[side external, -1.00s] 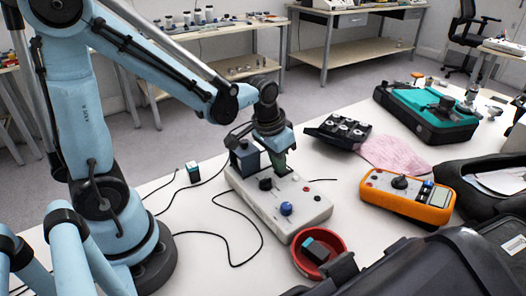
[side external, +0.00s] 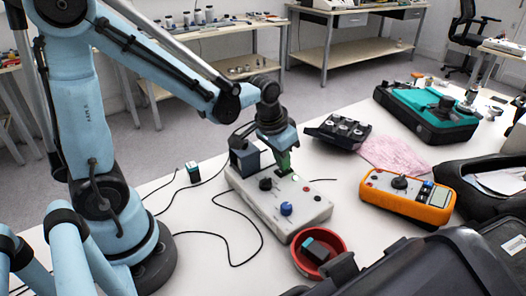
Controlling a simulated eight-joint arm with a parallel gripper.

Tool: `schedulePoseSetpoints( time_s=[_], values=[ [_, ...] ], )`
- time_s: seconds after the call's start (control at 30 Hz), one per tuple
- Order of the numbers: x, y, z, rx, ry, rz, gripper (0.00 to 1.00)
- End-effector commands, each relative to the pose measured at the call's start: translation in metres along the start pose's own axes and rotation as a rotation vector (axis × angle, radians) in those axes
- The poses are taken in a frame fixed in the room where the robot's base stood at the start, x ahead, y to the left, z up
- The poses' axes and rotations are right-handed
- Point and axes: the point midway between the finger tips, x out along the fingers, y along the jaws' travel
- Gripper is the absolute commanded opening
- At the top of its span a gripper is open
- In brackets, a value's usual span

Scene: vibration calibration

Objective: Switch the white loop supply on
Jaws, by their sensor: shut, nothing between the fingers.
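The white loop supply (side external: 262,206) is a pale box lying on the white table, with a black knob (side external: 265,184), a blue knob (side external: 286,208) and a small red spot (side external: 306,189) on its top.
A dark blue block (side external: 244,160) stands at the supply's far left end. A red bowl (side external: 298,262) with a dark block is in front. An orange meter (side external: 436,206), a pink cloth (side external: 391,153) and a black tray (side external: 338,130) lie right and behind. Black cables cross the table at left.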

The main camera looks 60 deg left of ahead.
Motion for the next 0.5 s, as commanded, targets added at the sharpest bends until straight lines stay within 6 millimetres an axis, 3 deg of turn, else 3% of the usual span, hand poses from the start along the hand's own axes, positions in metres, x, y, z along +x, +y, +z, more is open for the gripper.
schedulePoseSetpoints(
  time_s=[0.33,0.5],
  values=[
    [-0.001,0.0,-0.001,0.0,0.0,0.0,0.0],
    [-0.01,0.0,-0.002,0.0,0.0,0.0,0.0]
  ],
)
